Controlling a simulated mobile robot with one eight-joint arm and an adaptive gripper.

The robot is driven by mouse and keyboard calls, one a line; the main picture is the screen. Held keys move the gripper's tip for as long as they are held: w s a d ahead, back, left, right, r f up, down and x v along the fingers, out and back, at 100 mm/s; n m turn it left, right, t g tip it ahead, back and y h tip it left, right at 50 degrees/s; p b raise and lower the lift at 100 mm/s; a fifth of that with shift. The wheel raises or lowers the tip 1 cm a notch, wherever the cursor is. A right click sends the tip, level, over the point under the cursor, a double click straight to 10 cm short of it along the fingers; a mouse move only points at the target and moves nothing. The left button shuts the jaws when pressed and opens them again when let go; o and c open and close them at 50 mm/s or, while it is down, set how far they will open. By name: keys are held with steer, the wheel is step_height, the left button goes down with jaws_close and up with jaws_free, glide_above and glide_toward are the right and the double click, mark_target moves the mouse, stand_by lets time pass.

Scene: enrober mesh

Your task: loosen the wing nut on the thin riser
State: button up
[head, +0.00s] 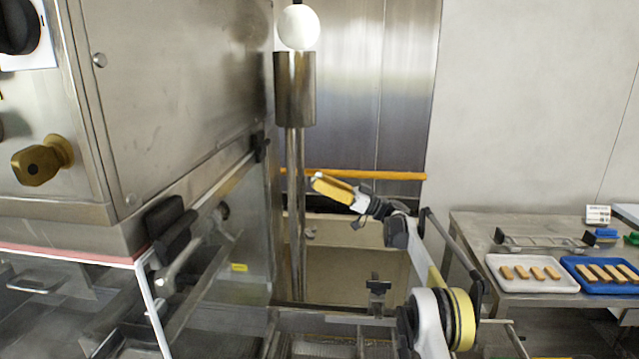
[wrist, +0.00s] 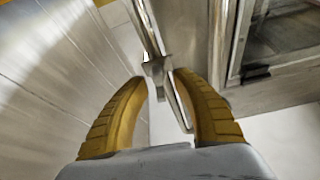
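My gripper (head: 318,182) has yellow fingers and points left toward the upright metal poles in the head view. In the wrist view my gripper (wrist: 160,78) is open, its two ribbed fingers apart. A thin metal riser (wrist: 146,28) runs down from the top of the wrist view to a small metal fitting (wrist: 157,66) in line with the gap between the fingertips. A flat, narrow metal piece (wrist: 178,103) shows below it, nearer the right finger. I cannot tell the wing nut's shape clearly, nor whether the fingers touch anything. In the head view the upright poles (head: 294,165) stand beside the machine.
A white ball (head: 298,27) and a metal cylinder (head: 295,88) top the poles. A steel machine (head: 170,90) fills the left. An orange rail (head: 395,175) runs behind my gripper. At right, a table (head: 475,232) holds a white tray (head: 531,287) and a blue tray (head: 608,289).

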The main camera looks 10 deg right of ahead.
steer(key=shift+d, duration=0.1)
steer(key=v, duration=0.7)
steer(key=shift+s+d, duration=0.1)
